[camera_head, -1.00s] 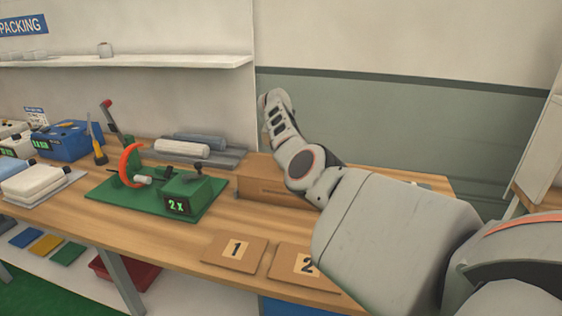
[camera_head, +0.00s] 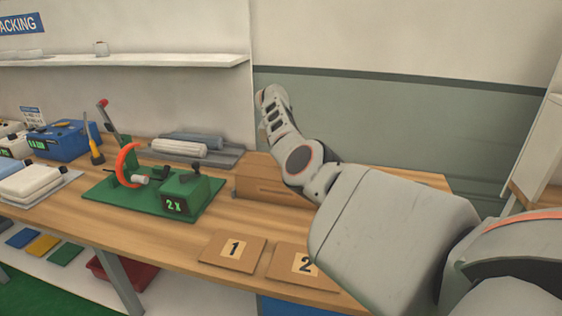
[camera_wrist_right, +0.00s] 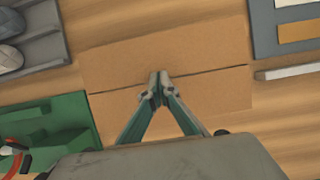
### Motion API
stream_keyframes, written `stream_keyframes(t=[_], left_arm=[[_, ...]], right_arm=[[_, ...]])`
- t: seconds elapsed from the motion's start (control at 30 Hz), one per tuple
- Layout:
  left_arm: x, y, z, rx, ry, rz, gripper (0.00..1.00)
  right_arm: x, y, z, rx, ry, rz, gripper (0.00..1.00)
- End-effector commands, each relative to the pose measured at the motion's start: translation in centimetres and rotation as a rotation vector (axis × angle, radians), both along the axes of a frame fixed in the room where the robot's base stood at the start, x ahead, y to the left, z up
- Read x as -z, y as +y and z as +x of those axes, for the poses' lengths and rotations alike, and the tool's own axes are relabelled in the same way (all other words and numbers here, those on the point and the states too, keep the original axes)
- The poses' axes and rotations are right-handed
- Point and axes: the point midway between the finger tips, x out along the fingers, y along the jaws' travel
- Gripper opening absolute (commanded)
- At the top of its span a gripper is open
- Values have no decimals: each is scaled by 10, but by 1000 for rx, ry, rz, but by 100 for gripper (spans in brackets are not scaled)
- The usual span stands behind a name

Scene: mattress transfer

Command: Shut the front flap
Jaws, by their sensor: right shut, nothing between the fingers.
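The cardboard box (camera_head: 262,182) stands on the wooden table, partly hidden behind my right arm in the head view. No flap is seen standing up from it there. In the right wrist view two flat brown panels show, a far flap (camera_wrist_right: 165,50) and a near flap (camera_wrist_right: 215,92), with a thin dark seam between them. Which is the front flap, and whether it lies fully flat, I cannot tell. My right gripper (camera_wrist_right: 158,80) is shut and empty, its fingertips over the seam; contact is unclear. My left gripper is not in view.
A green fixture board (camera_head: 150,190) with a "2 X" display stands left of the box. Grey rolls (camera_head: 185,143) on a tray lie behind it. Cards numbered 1 (camera_head: 233,250) and 2 (camera_head: 300,264) lie near the front edge. The wood between board and cards is clear.

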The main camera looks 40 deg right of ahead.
Motion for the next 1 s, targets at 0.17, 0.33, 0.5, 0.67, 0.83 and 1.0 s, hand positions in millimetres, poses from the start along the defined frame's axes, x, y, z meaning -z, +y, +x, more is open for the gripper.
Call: stream_keyframes(t=[0.17,0.33,0.5,0.67,0.83,1.0], left_arm=[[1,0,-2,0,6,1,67],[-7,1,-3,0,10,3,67],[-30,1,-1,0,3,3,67],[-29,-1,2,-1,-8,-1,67],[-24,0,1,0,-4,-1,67],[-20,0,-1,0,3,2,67]], right_arm=[[-5,1,0,0,-1,1,0],[-19,2,0,0,-2,1,0],[-48,5,-2,2,-2,1,0],[-78,4,-1,3,-4,0,0],[-111,5,-1,1,-3,0,0],[-134,4,-2,3,-1,0,0]])
